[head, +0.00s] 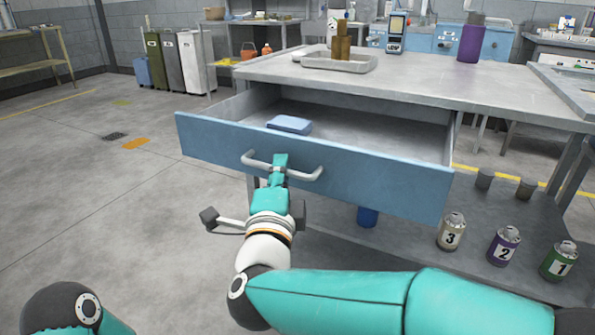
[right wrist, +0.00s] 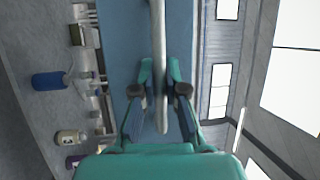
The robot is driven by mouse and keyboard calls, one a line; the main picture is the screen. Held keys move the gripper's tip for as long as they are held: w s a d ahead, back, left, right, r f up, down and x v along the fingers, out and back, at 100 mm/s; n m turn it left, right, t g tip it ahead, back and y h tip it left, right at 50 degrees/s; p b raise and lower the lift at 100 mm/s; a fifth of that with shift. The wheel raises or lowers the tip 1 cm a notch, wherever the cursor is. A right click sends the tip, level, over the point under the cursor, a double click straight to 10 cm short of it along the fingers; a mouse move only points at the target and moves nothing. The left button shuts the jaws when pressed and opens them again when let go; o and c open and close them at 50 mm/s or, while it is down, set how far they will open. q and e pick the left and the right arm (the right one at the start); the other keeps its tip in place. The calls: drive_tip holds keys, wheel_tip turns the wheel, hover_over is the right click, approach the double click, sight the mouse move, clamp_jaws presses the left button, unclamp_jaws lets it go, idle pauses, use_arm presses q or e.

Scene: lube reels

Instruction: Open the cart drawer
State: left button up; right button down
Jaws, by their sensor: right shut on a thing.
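The cart drawer (head: 380,184) has a blue front and stands pulled out from under the grey cart top (head: 430,84). Its inside shows, with a blue box-like item (head: 289,124) lying in it. A grey bar handle (head: 305,174) runs across the front. My right gripper (head: 279,165) is shut on the handle near its middle. In the right wrist view the handle (right wrist: 161,60) passes between the two fingers (right wrist: 160,95). My left gripper is out of view.
A tray (head: 335,62) with brown blocks, a handheld device (head: 396,33) and a purple bottle (head: 471,38) stand on the cart top. Numbered cans (head: 504,246) stand on the lower shelf at right. The floor left of the drawer is clear.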

drive_tip(key=shift+s+a+f, duration=0.1)
drive_tip(key=shift+s+a, duration=0.3)
drive_tip(key=shift+a, duration=0.15)
drive_tip(key=c, duration=1.4)
unclamp_jaws()
drive_tip(key=shift+w, duration=0.1)
drive_tip(key=shift+o, duration=1)
drive_tip(key=shift+d, duration=0.2)
drive_tip(key=v, duration=0.7)
drive_tip(key=shift+s, duration=0.25)
